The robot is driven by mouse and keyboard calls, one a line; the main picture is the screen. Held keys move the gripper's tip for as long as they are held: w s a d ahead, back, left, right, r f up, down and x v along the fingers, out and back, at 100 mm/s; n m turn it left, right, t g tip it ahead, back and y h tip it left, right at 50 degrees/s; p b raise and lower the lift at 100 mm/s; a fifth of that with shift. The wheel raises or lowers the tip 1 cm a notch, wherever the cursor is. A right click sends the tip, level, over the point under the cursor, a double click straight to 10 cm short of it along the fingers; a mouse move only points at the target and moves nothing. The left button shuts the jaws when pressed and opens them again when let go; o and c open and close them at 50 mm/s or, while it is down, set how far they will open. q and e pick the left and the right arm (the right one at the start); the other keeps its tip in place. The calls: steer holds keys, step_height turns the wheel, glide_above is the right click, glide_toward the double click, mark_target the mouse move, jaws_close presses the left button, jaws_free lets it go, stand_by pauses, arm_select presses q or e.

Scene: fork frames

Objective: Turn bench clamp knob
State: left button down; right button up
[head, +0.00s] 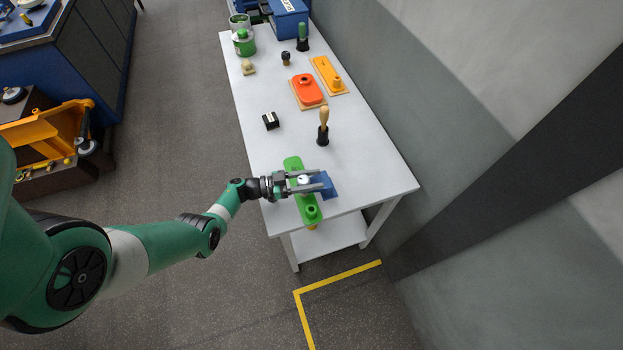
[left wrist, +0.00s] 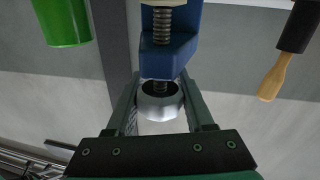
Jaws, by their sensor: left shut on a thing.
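The bench clamp is a blue body (head: 329,188) at the near end of the white table, next to a long green part (head: 293,164). The blue body also shows in the left wrist view (left wrist: 168,60), with a threaded screw (left wrist: 163,20) running through it. The pale, rounded knob (head: 304,179) sits at the screw's end and shows in the left wrist view (left wrist: 160,106). My left gripper (head: 316,180) is shut on the knob, with one finger on each side of it. My right gripper is not in view.
On the white table (head: 355,170) stand a wooden-handled tool (head: 324,118), a small black block (head: 271,121), an orange-red part (head: 306,89) and a yellow-orange part (head: 327,74). Green containers stand at the far end. A grey wall runs along the right side.

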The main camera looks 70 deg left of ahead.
arm_select(q)
steer(key=m+g+h+b, duration=0.2)
steer(key=h+b, duration=0.1)
steer(key=b, duration=0.1)
steer(key=d+m+g+h+b, duration=0.1)
steer(key=m+g+h+b, duration=0.1)
steer(key=m+h+b, duration=0.1)
steer(key=s+m+g+h+b, duration=0.1)
steer(key=m+g+h+b, duration=0.1)
steer(key=m+h+b, duration=0.1)
steer(key=shift+d+f+g+h+b, duration=0.1)
steer(key=shift+d+g+h+b, duration=0.3)
steer(key=shift+b, duration=0.8)
steer(key=shift+s+r+m+g+h+b, duration=0.1)
steer(key=shift+r+m+g+h+b, duration=0.15)
steer(key=shift+m+g+h+b, duration=0.4)
steer(key=shift+r, duration=0.1)
steer(key=shift+c, duration=1.4)
jaws_free()
steer(key=shift+f, duration=0.2)
